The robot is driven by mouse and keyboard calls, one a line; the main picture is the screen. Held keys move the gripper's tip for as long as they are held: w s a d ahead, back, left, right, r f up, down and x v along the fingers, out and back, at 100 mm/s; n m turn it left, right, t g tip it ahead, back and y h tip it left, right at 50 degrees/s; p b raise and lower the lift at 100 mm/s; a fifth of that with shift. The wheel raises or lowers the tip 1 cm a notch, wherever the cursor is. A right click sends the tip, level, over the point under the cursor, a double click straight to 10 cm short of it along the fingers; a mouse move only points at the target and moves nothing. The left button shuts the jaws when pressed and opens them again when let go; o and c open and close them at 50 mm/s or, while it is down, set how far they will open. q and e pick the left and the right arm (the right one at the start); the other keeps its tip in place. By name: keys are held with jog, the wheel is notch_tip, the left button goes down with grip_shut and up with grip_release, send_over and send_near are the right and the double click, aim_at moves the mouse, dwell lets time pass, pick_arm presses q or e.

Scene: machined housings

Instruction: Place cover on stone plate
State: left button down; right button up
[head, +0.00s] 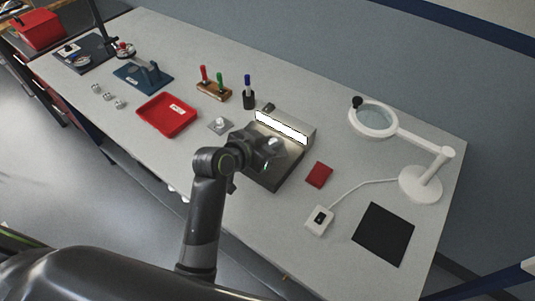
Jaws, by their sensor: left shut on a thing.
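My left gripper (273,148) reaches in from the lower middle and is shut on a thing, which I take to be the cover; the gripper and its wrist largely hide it. The gripper is over a thick dark grey block (262,182), which looks like the stone plate. I cannot tell whether the held thing touches the block. A lighter grey box with a bright white strip (282,127) is at the block's back edge. My right gripper is not in view.
Right are a red pad (319,174), a white switch box (319,220), a magnifier lamp (420,183) and a black mat (383,234).

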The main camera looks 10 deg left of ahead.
pick_arm(q)
jog(key=shift+a+f, duration=0.1)
jog(key=shift+f, duration=2.85)
jog(key=shift+f, duration=0.1)
jog(key=c, duration=1.2)
grip_release()
jog(key=shift+c, duration=0.2)
jog(key=v, duration=1.2)
jog(key=shift+b, duration=0.4)
